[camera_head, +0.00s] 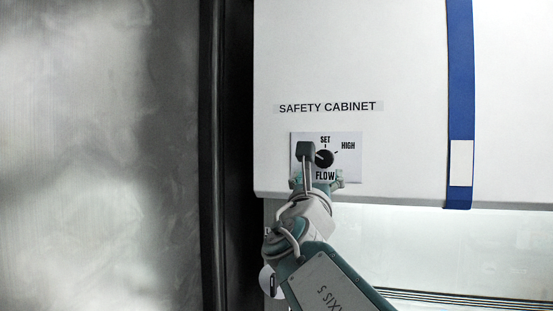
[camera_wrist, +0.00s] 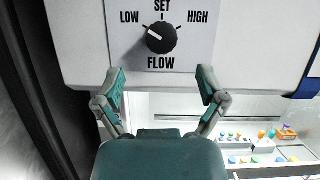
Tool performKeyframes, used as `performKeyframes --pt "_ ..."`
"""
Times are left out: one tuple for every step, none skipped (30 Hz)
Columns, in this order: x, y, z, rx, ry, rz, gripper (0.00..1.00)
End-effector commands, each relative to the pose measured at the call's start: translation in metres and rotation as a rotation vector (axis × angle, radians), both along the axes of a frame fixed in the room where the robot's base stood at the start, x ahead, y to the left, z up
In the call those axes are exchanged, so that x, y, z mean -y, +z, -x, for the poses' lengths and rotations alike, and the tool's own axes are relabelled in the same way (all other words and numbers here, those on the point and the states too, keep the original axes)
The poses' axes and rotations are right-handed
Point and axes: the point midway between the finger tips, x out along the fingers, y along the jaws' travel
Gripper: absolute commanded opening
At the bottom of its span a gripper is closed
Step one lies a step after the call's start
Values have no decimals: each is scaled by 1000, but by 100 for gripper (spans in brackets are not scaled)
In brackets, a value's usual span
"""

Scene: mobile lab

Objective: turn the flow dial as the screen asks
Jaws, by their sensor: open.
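The flow dial (camera_wrist: 162,42) is a round black knob on a white panel marked LOW, SET and HIGH, with FLOW below. Its white pointer line points up and left, toward LOW. In the head view the dial (camera_head: 325,159) is partly covered by my wrist parts, which hide the LOW mark. My gripper (camera_wrist: 162,76) is open and empty, its two fingers spread wide just below the dial panel in the wrist view. The fingers appear apart from the knob. In the head view my gripper (camera_head: 319,180) is at the panel's lower edge. No screen shows in either view.
The white safety cabinet front (camera_head: 400,60) carries the panel and a blue vertical strap (camera_head: 461,80) to the right. Below its edge is a lit opening with several small coloured items (camera_wrist: 262,137). A grey metal wall (camera_head: 100,150) stands at left.

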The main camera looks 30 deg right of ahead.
Motion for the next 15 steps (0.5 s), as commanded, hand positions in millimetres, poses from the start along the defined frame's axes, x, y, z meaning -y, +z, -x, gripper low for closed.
performKeyframes --pt "8 3 -7 -2 -3 -1 90" --pt "12 6 -10 -1 -3 0 90" --pt "17 8 -15 -1 -4 0 90" --pt "21 10 -18 -2 -4 -1 90" --pt "25 13 -22 0 -2 -1 90" --pt "30 15 -26 0 -3 -2 90" --pt "34 17 -29 0 -3 -2 90" --pt "38 19 -33 -1 -2 -3 90" --pt "42 21 -36 0 -2 -3 90" --pt "44 23 -39 0 -3 -3 90" --pt "47 25 -41 0 -2 -3 90" --pt "49 26 -43 0 -1 -2 90" --pt "50 27 -45 0 -1 -2 90" --pt "52 28 -46 0 -1 -2 90" --pt "53 29 -48 1 0 -2 90"
